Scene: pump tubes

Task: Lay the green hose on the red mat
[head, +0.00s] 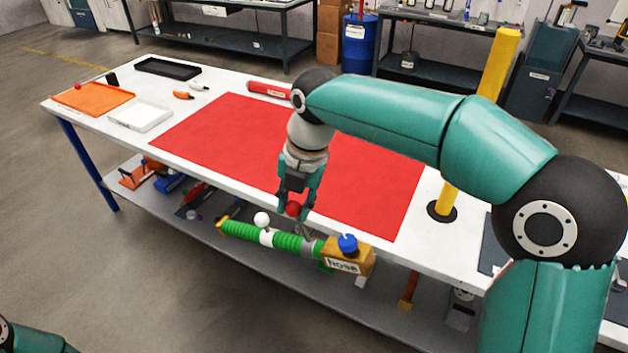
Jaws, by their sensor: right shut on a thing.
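The green hose (288,241) is a ribbed tube with a white band, a yellow left end and a yellow block (349,259) labelled "HOSE" at the right. A white knob and a blue knob (347,243) top it. It shows in front of the table's near edge, tilted down to the right, over the lower shelf in the picture. My right gripper (294,207) points down and is shut at a red knob above the hose's middle. The red mat (225,135) lies flat and bare on the white table. My left gripper is out of view; only part of that arm shows at bottom left.
A yellow post (480,120) stands on the table right of the mat. An orange tray (103,101), a white tray (140,116) and a black tray (168,69) are at the left. A red cylinder (268,90) lies by the mat's far edge.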

